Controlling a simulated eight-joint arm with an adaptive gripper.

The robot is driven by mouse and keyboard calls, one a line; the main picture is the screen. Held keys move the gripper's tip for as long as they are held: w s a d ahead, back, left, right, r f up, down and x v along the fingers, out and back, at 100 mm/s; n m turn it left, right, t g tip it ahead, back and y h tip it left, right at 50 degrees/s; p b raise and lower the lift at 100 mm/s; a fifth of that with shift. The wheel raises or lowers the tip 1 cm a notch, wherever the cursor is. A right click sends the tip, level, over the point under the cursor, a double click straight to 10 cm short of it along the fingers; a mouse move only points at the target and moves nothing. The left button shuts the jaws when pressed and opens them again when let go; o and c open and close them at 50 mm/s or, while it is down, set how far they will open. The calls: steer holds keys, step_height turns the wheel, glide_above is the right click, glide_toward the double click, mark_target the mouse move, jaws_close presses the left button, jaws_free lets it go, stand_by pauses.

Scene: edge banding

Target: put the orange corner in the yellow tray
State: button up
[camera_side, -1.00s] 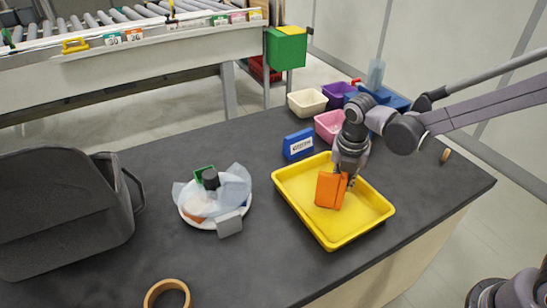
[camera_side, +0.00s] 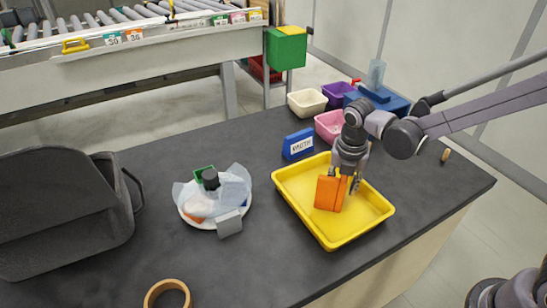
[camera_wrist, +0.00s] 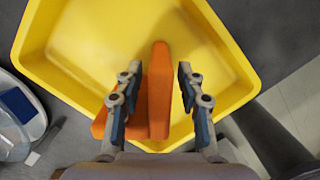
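The orange corner (camera_side: 329,192) stands inside the yellow tray (camera_side: 372,211), near its middle in the side view. In the wrist view the orange corner (camera_wrist: 159,95) shows as an upright plate with another part reaching left, partly behind the left finger. My gripper (camera_side: 348,186) is over the tray with its fingers spread. In the wrist view my gripper (camera_wrist: 158,80) has the upright plate between its fingers, with a clear gap on the right side. The yellow tray (camera_wrist: 95,35) fills most of that view. The corner's underside is hidden.
A blue box (camera_side: 298,145) stands just behind the tray. Pink (camera_side: 330,124), cream (camera_side: 307,101) and purple bins are at the back. A white plate (camera_side: 205,224) with several items lies left of the tray. A tape ring (camera_side: 166,293) and a dark bin (camera_side: 65,215) are further left.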

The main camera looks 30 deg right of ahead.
steer(key=r, duration=0.7)
steer(key=s+a+r, duration=0.1)
steer(key=r, duration=0.3)
steer(key=shift+s+a+r, duration=0.1)
steer(key=shift+r, duration=0.1)
steer(key=shift+s+r+m, duration=0.15)
steer(key=shift+r+m, duration=0.15)
steer(key=s+d+m+t, duration=0.3)
steer(key=s+m, duration=0.2)
steer(key=m, duration=0.8)
steer(key=s+d+m+t+y, duration=0.1)
steer(key=s+d+m+t, duration=0.2)
steer(key=m, duration=1)
steer(key=s+d, duration=0.1)
steer(key=s, duration=0.1)
steer(key=shift+s+d+f, duration=0.25)
steer(key=shift+s+f, duration=0.05)
steer(key=shift+s, duration=0.05)
